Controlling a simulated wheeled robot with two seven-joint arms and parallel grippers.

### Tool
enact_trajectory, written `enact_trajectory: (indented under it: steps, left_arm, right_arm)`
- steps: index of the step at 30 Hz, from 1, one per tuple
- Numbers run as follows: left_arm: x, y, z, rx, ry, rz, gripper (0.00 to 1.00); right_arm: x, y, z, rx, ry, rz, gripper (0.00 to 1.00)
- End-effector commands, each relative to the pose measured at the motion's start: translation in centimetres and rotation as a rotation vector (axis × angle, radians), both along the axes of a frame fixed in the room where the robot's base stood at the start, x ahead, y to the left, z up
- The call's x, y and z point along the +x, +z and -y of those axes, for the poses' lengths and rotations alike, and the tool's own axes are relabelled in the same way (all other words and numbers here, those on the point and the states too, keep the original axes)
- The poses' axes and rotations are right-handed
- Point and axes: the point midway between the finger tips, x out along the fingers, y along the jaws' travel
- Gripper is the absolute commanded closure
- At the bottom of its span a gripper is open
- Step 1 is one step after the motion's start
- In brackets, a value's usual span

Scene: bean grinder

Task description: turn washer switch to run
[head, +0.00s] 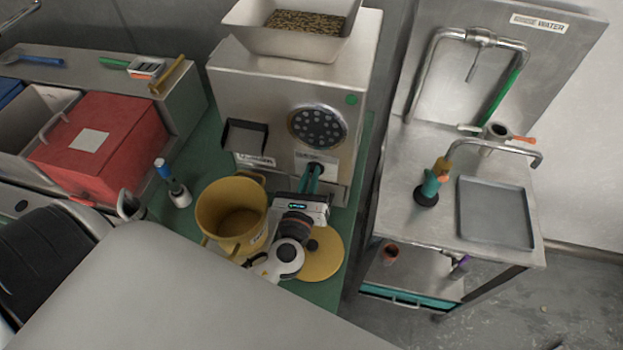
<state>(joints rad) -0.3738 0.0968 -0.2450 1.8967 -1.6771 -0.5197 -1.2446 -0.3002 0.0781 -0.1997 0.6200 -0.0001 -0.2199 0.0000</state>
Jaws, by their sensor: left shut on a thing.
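The steel machine (250,95) with a hopper of beans stands at the back centre in the head view. A small dark switch knob (317,168) sits on its front, below the round perforated disc, with a label beside it. My left gripper (313,174) reaches up to the knob from below. Its teal fingers are shut on the knob and partly hide it. The knob's setting and the label's words are too small to read. My right gripper is not in view.
A yellow pot (222,207) stands left of my left wrist on the green mat, with a yellow lid (325,257) to the right. A small brush (178,190) stands nearby. A red bin (110,140) is at left, a steel sink bench (400,205) at right.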

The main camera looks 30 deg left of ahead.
Motion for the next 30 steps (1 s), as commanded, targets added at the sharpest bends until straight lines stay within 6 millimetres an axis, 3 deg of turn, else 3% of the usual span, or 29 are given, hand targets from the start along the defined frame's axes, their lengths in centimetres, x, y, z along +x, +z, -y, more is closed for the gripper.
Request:
enact_trajectory:
  steps: [15, 30]
  left_arm:
    - [-0.1, -0.6, -0.4, -0.438, 0.001, 0.113, 1.0]
    - [-0.2, -0.5, -0.6, -0.648, 0.001, 0.167, 1.0]
  right_arm:
    - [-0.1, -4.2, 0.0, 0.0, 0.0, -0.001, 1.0]
    - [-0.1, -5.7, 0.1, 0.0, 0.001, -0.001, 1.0]
